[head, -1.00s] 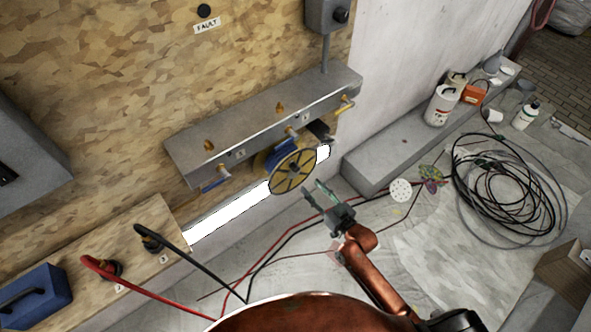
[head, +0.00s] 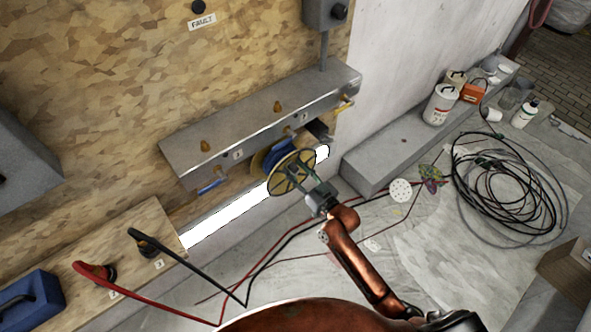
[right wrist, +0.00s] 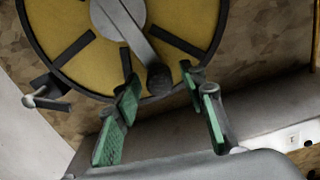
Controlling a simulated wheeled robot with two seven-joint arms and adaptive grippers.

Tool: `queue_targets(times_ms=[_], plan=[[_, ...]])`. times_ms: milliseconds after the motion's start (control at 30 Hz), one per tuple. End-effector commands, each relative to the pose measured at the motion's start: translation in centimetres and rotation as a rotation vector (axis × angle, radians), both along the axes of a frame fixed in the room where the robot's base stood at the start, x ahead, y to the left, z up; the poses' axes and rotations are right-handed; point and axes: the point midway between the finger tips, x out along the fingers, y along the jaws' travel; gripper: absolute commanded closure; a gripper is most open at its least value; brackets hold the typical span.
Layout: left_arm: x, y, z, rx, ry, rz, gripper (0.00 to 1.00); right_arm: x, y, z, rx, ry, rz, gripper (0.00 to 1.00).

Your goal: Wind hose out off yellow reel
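The yellow reel (head: 283,184) with dark spokes and rim hangs under the grey shelf on the wall. Blue material (head: 279,157), perhaps the wound hose, shows behind its front disc. My right gripper (head: 316,184) is at the reel's lower right front. In the right wrist view, the yellow disc (right wrist: 82,68) fills the upper part, with a grey crank arm (right wrist: 122,22) ending in a dark knob (right wrist: 160,79). The open green-padded fingers (right wrist: 160,92) stand either side of this knob, with gaps showing. I cannot tell whether they touch it. My left gripper is out of view.
The grey shelf (head: 250,124) overhangs the reel. Red and black cables (head: 262,262) run across the sheeted floor below. A grey ledge (head: 398,150) and a large cable coil (head: 510,190) lie to the right.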

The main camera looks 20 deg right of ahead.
Motion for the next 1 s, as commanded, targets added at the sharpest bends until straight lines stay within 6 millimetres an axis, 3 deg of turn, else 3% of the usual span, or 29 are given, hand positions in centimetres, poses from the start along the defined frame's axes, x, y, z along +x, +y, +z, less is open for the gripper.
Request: queue_targets(times_ms=[67, 600, 1000], plan=[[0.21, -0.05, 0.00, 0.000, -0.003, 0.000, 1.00, -0.02, -0.02, 0.00, 0.000, 0.000, 0.000, 0.63], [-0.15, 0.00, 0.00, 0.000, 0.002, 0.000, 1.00, -0.04, -0.03, -0.02, -0.001, 0.000, 0.000, 1.00], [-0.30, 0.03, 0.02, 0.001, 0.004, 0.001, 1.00, -0.05, -0.04, -0.03, -0.001, 0.000, 0.000, 1.00]])
